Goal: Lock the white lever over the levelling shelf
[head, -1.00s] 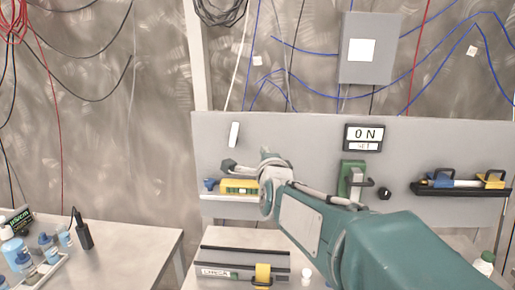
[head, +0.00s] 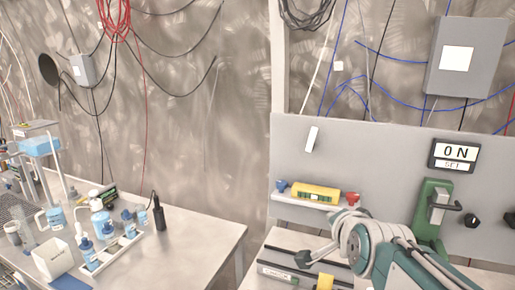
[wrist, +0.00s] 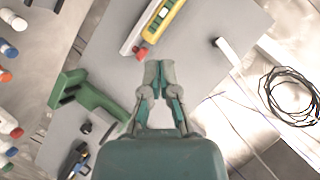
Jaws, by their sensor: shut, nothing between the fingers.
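The white lever (head: 311,139) is on the grey wall panel, above the levelling shelf (head: 305,201), its length near upright and slightly tilted. It also shows in the wrist view (wrist: 229,56), to the right of my fingers. The shelf carries a yellow spirit level (head: 316,192), with a blue knob (head: 282,186) at its left and a red knob (head: 352,198) at its right.
A side table (head: 190,235) at left holds bottles. Open space lies before the lever.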

